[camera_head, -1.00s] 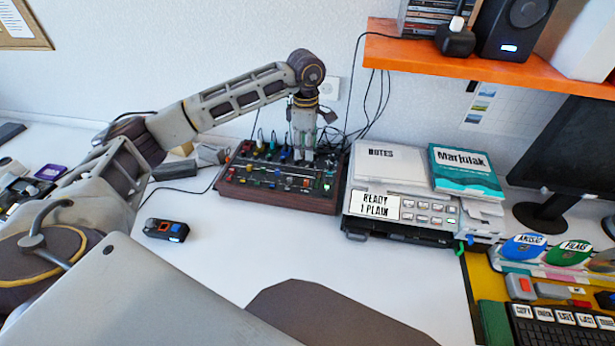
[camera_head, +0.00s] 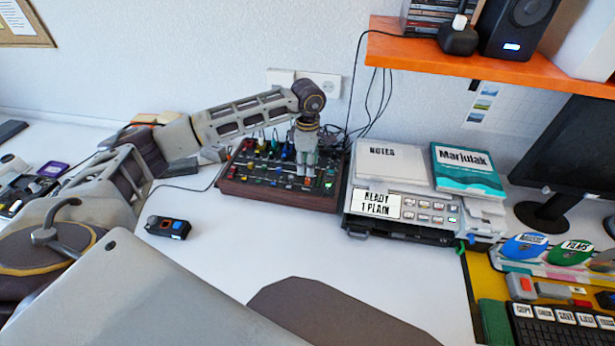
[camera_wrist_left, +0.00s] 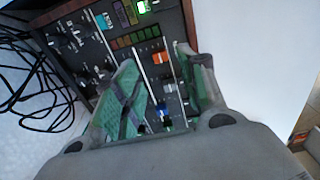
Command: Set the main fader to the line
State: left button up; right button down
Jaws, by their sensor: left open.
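The dark mixer (camera_head: 262,190) with wooden sides stands on the white desk near the wall. My left gripper (camera_head: 304,174) points down over its right part. In the left wrist view the open gripper (camera_wrist_left: 155,57) has its green-padded fingers on either side of a strip of the panel with faders. An orange fader cap (camera_wrist_left: 159,58) shows between the fingertips. A pale cap (camera_wrist_left: 169,87) and a blue cap (camera_wrist_left: 161,110) lie nearer the palm. I cannot tell which cap is the main fader, nor make out its line. No contact with a cap is clear. My right gripper is not in view.
A grey device (camera_head: 427,224) with notes and a teal book (camera_head: 466,172) on it stands close right of the mixer. Cables hang behind. A small dark gadget (camera_head: 167,228) lies front left. The desk (camera_head: 240,265) in front of the mixer is clear.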

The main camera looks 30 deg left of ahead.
aim_at(308, 179)
pick_arm(q)
jog(key=shift+f, duration=3.25)
grip_shut()
